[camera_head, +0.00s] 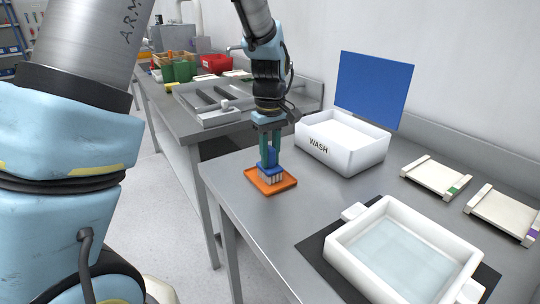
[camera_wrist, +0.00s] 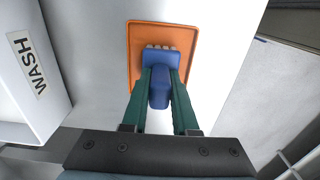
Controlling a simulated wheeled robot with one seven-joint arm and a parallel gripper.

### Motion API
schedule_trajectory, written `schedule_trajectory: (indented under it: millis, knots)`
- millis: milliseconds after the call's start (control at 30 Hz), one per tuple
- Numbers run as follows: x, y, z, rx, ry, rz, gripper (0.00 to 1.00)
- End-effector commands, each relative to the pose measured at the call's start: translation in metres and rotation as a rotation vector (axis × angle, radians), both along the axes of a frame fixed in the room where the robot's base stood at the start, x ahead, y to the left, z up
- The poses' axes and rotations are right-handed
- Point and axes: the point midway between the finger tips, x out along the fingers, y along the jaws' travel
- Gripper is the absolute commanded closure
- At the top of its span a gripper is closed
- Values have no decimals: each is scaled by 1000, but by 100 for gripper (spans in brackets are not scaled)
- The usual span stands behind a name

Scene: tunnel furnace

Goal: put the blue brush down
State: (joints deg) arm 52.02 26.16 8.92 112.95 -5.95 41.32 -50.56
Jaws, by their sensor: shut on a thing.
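The blue brush (camera_head: 271,160) has a blue body and pale bristles pointing down. It stands upright over the orange tray (camera_head: 287,185), with the bristles at or just above the tray's surface; I cannot tell if they touch. My gripper (camera_head: 271,150) has green fingers and is shut on the brush from above. In the wrist view the blue brush (camera_wrist: 159,90) is between the fingertips of my gripper (camera_wrist: 160,80), with the orange tray (camera_wrist: 135,40) beyond it. Part of the tray is hidden behind the brush.
A white basin (camera_head: 355,250) lies on a dark mat in front. Two pale slatted plates (camera_head: 435,175) are at far right. Bare steel tabletop (camera_head: 232,178) lies left of the tray.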

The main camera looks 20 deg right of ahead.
Motion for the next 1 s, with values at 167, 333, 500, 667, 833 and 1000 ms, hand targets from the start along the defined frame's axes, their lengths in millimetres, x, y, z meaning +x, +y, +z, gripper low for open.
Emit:
schedule_trajectory:
  millis: [167,333,500,667,833,1000]
  knots:
    - [0,0,-3,0,0,0,67]
    - [0,0,-3,1,0,0,48]
    - [0,0,-3,1,0,0,43]
    - [0,0,-1,1,0,0,43]
    - [0,-1,15,-3,-2,0,43]
    - [1,-1,50,-4,-4,-2,43]
